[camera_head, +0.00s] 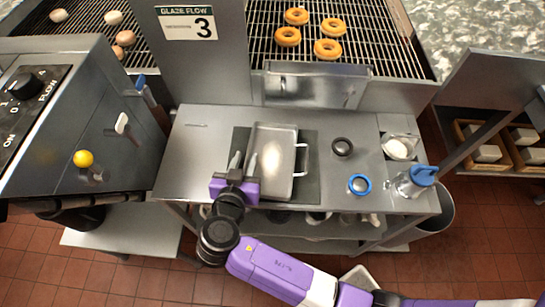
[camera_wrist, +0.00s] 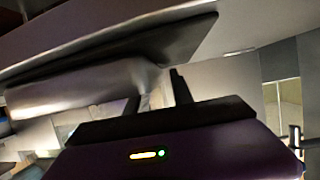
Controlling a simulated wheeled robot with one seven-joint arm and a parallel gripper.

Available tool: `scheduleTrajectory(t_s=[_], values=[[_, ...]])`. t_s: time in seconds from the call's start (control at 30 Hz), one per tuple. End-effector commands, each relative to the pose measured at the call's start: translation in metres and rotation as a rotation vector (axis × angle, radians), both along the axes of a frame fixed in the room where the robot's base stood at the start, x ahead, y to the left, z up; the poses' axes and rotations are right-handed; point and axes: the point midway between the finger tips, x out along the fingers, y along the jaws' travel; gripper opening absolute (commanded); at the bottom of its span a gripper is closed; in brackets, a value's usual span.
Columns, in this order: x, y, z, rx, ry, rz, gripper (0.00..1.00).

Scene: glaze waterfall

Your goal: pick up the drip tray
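The drip tray (camera_head: 284,185) is a shallow rectangular metal pan on a dark mat on the steel table. A wire handle shows on its right side. My gripper (camera_head: 242,163) is at the tray's left edge, with two fingers apart and pointing away from me. Its purple body hides the tray's near left corner. Any left handle is hard to make out between the fingers. In the wrist view, a large metal surface, apparently the tray (camera_wrist: 90,85), fills the space close above my gripper (camera_wrist: 157,92), whose dark fingers stand apart. I cannot tell if they touch it.
The dark mat (camera_head: 309,175) shows beside the tray. A metal trough (camera_head: 316,86) is behind it, under a rack with several doughnuts (camera_head: 327,48). To the right are a dark round lid (camera_head: 342,147), a blue-rimmed jar (camera_head: 359,185), a bowl (camera_head: 400,147) and a blue-topped pitcher (camera_head: 416,181).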

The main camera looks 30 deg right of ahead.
Motion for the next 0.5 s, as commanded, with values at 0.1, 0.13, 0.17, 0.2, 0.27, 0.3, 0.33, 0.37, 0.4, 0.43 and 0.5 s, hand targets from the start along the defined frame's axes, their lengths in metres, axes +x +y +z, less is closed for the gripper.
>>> scheduleTrajectory(t_s=[0.1, 0.13, 0.17, 0.2, 0.27, 0.3, 0.33, 0.37, 0.4, 0.43, 0.5], values=[[0.0014, -0.0011, -0.0007, 0.001, -0.001, 0.001, 0.28], [0.0013, -0.0010, -0.0007, 0.001, -0.001, 0.001, 0.28], [0.0013, -0.0010, -0.0007, 0.001, -0.001, 0.001, 0.28], [0.0013, -0.0009, -0.0007, 0.001, -0.001, 0.001, 0.28], [0.0012, -0.0009, -0.0006, 0.001, -0.001, 0.001, 0.20], [0.0012, -0.0009, -0.0006, 0.001, -0.001, 0.001, 0.12], [0.0012, -0.0009, -0.0006, 0.001, -0.001, 0.001, 0.07], [0.0011, -0.0008, -0.0006, 0.001, -0.001, 0.001, 0.01], [0.0011, -0.0008, -0.0007, 0.000, 0.000, 0.001, 0.00], [0.0011, -0.0008, -0.0007, 0.000, 0.000, 0.001, 0.00], [0.0010, -0.0008, -0.0006, 0.000, 0.000, 0.000, 0.00]])
